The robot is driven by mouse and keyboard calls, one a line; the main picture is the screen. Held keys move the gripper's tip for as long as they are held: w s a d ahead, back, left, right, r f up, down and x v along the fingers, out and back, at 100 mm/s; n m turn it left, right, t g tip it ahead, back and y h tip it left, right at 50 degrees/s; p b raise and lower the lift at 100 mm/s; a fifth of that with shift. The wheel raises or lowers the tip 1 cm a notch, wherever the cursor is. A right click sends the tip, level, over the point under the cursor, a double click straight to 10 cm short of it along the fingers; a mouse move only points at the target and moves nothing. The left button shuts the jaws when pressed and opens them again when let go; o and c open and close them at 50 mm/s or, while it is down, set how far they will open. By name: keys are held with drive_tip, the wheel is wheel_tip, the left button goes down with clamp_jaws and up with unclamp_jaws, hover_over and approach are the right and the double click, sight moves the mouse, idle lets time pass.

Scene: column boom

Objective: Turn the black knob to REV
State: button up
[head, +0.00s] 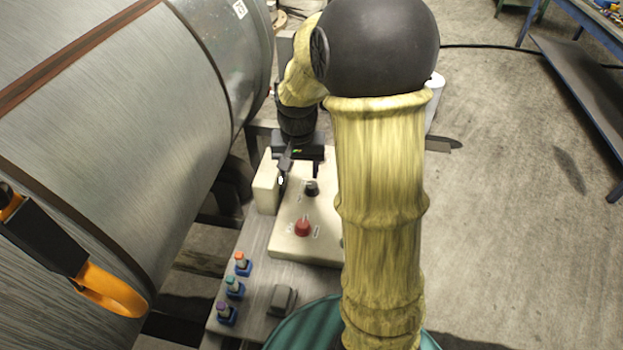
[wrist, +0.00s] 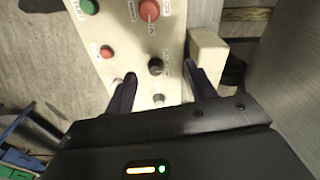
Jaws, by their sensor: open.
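The black knob (head: 311,188) is on the cream control panel (head: 290,240), behind a red knob (head: 303,226). In the wrist view the black knob (wrist: 155,67) lies between and beyond my two fingertips, with small lettering beside it too blurred to read. My gripper (head: 299,175) is over the far part of the panel. In the wrist view my gripper (wrist: 160,82) is open and empty, with one finger on each side of the black knob. I cannot tell whether either finger touches the panel.
A cream box (wrist: 207,55) stands close beside my right finger in the wrist view. A red button (wrist: 106,51) and a green button (wrist: 90,6) are on the panel. A large metal drum (head: 120,90) stands left. Small coloured parts (head: 235,287) are in front of the panel.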

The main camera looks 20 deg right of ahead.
sight(311, 184)
drive_tip(key=w+d+r+m+g+p, duration=0.1)
drive_tip(key=w+d+m, duration=0.3)
drive_tip(key=w, duration=0.3)
drive_tip(key=shift+w+d+r+p, duration=0.25)
drive_tip(key=shift+d+r+p, duration=0.05)
drive_tip(key=shift+d, duration=0.6)
drive_tip(key=f+p, duration=0.1)
drive_tip(key=f, duration=0.7)
drive_tip(key=f+p, duration=0.2)
drive_tip(key=f, duration=0.7)
drive_tip(key=shift+s+d+f, duration=0.2)
drive_tip(key=c, duration=1)
